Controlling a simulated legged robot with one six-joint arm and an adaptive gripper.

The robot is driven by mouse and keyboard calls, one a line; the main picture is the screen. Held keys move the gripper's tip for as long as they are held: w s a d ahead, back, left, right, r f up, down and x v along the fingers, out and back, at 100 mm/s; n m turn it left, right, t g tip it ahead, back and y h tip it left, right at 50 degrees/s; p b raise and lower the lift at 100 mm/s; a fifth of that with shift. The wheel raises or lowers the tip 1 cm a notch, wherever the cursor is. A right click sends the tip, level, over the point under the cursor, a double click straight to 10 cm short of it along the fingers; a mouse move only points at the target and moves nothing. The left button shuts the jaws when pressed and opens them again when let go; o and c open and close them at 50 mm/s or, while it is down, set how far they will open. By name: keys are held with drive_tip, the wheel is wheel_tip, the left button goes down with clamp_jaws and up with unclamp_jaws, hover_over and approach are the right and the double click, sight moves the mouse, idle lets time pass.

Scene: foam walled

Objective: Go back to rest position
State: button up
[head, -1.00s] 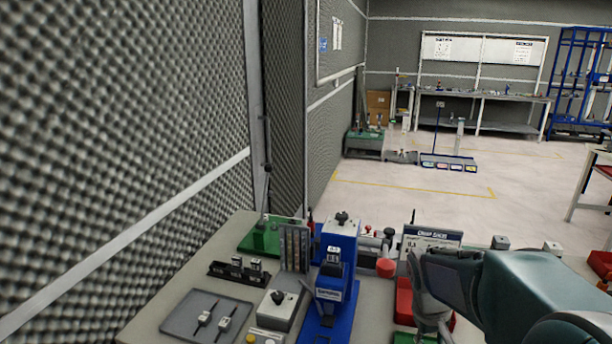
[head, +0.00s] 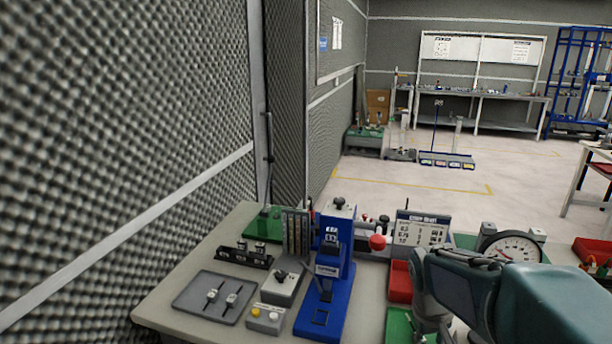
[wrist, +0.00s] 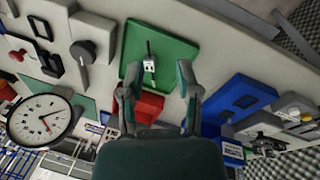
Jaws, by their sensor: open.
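My arm reaches in from the lower right of the head view, above the workbench (head: 190,252). My gripper (wrist: 153,85) shows in the wrist view with its two fingers spread apart and nothing between them. Beyond the fingers lies a green tray (wrist: 185,52) with a small white and black part (wrist: 149,65) on it. The fingertips appear above the tray's near part; the exact height cannot be told. In the head view the gripper tips are hidden behind my arm or cut off by the frame.
A blue press (head: 336,250) stands left of my arm, beside a red bin (head: 399,282). A dial gauge (head: 510,246) and a sign (head: 421,230) stand behind. A grey tray (head: 190,297) with two parts lies at left. A foam wall (head: 110,120) borders the bench's left side.

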drive_tip(key=s+a+r+t+y, duration=0.1)
drive_tip(key=s+a+r+t, duration=0.1)
drive_tip(key=s+a+r, duration=0.2)
drive_tip(key=s+a+r+m+t+y, duration=0.1)
drive_tip(key=s+a+r+t, duration=0.1)
drive_tip(key=s, duration=0.9)
drive_tip(key=shift+a+r+t, duration=0.4)
drive_tip(key=shift+a+r, duration=0.45)
drive_tip(key=shift+r, duration=0.1)
